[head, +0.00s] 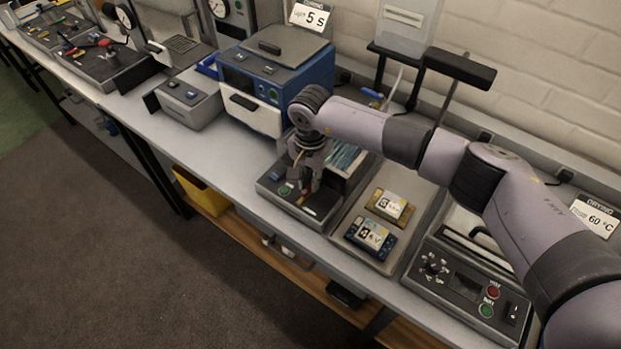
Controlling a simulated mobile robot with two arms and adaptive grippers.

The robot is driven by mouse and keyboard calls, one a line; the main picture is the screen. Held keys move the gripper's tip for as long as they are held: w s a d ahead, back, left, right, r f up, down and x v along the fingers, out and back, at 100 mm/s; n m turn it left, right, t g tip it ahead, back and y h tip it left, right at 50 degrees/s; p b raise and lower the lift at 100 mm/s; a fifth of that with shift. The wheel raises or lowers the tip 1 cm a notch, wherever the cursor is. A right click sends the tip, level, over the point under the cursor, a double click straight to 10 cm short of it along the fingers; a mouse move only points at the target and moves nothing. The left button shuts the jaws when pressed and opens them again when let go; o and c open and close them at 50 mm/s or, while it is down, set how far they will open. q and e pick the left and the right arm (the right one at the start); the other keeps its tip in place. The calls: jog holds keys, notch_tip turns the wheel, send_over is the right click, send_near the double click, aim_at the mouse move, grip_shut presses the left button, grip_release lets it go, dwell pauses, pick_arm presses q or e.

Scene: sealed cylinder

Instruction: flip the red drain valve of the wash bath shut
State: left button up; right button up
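The wash bath (268,187) is a dark unit at the front of the bench, with bluish liquid or material behind its front panel. My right gripper (306,190) points down over that front panel. My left gripper is out of view.
Left of the bath stands a blue machine (240,78) with a grey box (188,100) beside it. To the right are a tray (344,232) with two labelled packs and a drying unit (466,285) with knobs. Clear bench lies at the front left.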

grip_shut()
jog(key=shift+d+f+m+b, duration=0.1)
jog(key=shift+f+m+b, duration=0.1)
jog(key=shift+m+b, duration=0.8)
jog(key=m+b, duration=0.4)
jog(key=s+m+b, duration=0.1)
jog(key=m+b, duration=0.3)
jog(key=b, duration=0.1)
jog(key=s+m+b, duration=0.1)
jog(key=m+b, duration=0.2)
jog(key=b, duration=0.1)
jog(key=shift+s+d+m+b, duration=0.25)
jog(key=shift+d+m+b, duration=0.05)
jog(key=shift+d+m, duration=0.1)
jog(key=m+b, duration=0.2)
jog(key=shift+s+a+r+m, duration=0.15)
jog(key=shift+s+m, duration=0.15)
jog(key=shift+m, duration=0.1)
jog(key=shift+s+a+r+m+b, duration=0.1)
jog(key=shift+m+b, duration=0.5)
jog(key=shift+m, duration=0.1)
jog(key=o, duration=0.6)
grip_release()
